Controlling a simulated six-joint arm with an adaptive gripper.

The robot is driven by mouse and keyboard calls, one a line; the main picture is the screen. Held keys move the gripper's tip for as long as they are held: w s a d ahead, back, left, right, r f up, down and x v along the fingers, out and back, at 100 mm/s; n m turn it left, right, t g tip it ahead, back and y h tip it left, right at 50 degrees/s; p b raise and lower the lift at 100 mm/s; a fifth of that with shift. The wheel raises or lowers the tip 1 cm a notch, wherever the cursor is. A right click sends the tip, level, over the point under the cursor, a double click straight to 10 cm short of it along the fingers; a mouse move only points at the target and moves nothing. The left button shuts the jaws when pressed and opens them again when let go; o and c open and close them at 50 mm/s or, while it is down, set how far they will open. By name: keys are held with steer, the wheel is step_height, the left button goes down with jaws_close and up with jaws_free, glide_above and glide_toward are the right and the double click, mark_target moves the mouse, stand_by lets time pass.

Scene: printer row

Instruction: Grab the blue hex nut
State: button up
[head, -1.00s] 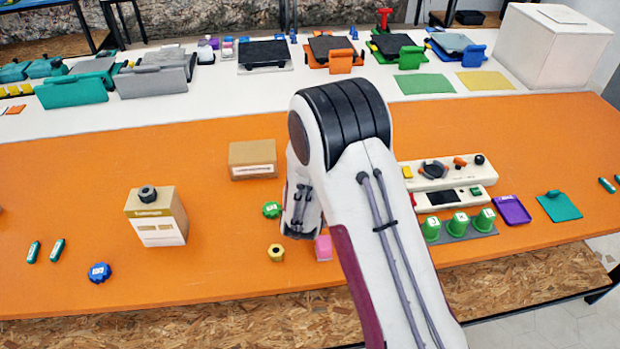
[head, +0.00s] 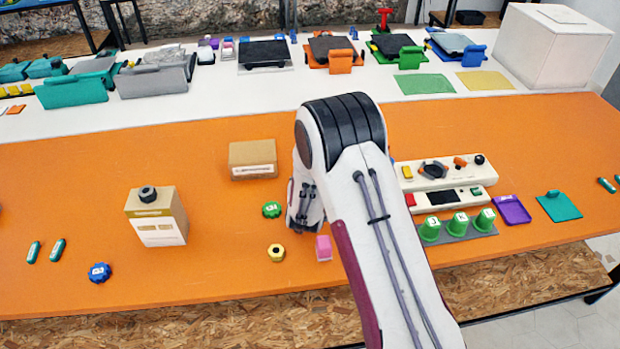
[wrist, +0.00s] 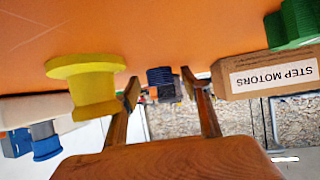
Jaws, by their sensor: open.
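A blue, ridged, nut-like piece (head: 99,272) with a pale mark lies on the orange table at the front left in the head view. My gripper (wrist: 160,85) shows in the wrist view with its two fingers apart and nothing clearly between them. A dark blue ribbed cylinder (wrist: 165,80) appears beyond the fingertips; I cannot tell if it is the same blue piece. In the head view my gripper is hidden behind my arm, well to the right of the blue piece.
A pink block (head: 323,248) is close by. Cardboard boxes stand behind (head: 252,160) and left (head: 158,228). Between the left box and yellow nut the table is clear.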

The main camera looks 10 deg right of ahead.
stand_by(0.5)
steer(key=c, duration=0.9)
steer(key=shift+c, duration=0.2)
steer(key=shift+r, duration=0.15)
step_height(320, 180, up, 10)
steer(key=shift+f, duration=0.2)
stand_by(0.4)
